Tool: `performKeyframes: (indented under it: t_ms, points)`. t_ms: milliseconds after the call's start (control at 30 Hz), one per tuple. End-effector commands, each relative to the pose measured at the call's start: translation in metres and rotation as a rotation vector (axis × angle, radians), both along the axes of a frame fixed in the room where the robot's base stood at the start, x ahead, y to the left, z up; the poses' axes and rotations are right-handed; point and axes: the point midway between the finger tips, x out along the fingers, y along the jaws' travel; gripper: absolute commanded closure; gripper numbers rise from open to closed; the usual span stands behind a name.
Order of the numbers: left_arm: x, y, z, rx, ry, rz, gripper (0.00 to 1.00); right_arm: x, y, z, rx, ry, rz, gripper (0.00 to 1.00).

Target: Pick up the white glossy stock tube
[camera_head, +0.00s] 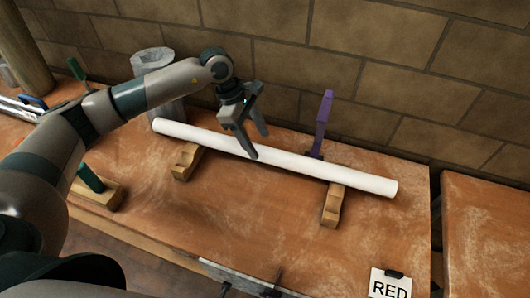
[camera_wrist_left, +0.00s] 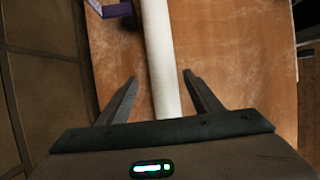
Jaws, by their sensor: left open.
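The white glossy stock tube (camera_head: 309,169) lies across two wooden rests on the workbench in the head view. It also shows in the left wrist view (camera_wrist_left: 160,50), running up the picture between the fingers. My left gripper (camera_head: 258,146) is open over the tube, left of its middle, with its fingers on either side of it. In the left wrist view the fingertips of the gripper (camera_wrist_left: 160,75) stand apart with the tube between them, and neither finger clearly touches it. My right gripper is not in view.
The wooden rests (camera_head: 187,161) and (camera_head: 333,205) stand on the bench (camera_head: 240,215). A purple clamp (camera_head: 321,122) rises behind the tube. A grey bin (camera_head: 152,60) stands at the back left near the block wall. A card reading RED (camera_head: 390,284) hangs at the front right.

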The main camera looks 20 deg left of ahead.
Motion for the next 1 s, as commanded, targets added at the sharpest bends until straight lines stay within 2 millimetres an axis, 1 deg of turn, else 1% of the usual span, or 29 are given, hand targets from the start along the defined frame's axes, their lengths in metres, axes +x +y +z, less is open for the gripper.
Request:
performKeyframes:
  t_ms: [33, 267, 400, 567, 967, 1000]
  points:
    - [-0.001, -0.002, 0.0, 0.0, 0.003, -0.001, 0.41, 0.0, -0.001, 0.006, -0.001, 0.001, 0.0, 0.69]
    - [-0.007, -0.016, -0.017, 0.0, 0.003, -0.001, 0.41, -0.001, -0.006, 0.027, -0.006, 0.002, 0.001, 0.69]
    - [-0.007, -0.022, -0.033, 0.0, 0.003, -0.001, 0.41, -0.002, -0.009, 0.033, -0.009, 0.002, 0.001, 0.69]
    - [-0.006, -0.024, -0.041, 0.0, 0.001, 0.0, 0.41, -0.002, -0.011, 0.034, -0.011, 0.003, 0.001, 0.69]
    - [-0.006, -0.023, -0.041, 0.0, 0.0, 0.0, 0.41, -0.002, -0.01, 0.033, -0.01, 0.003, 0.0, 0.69]
    - [-0.006, -0.023, -0.041, 0.0, 0.0, 0.0, 0.46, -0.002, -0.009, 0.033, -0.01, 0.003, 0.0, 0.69]
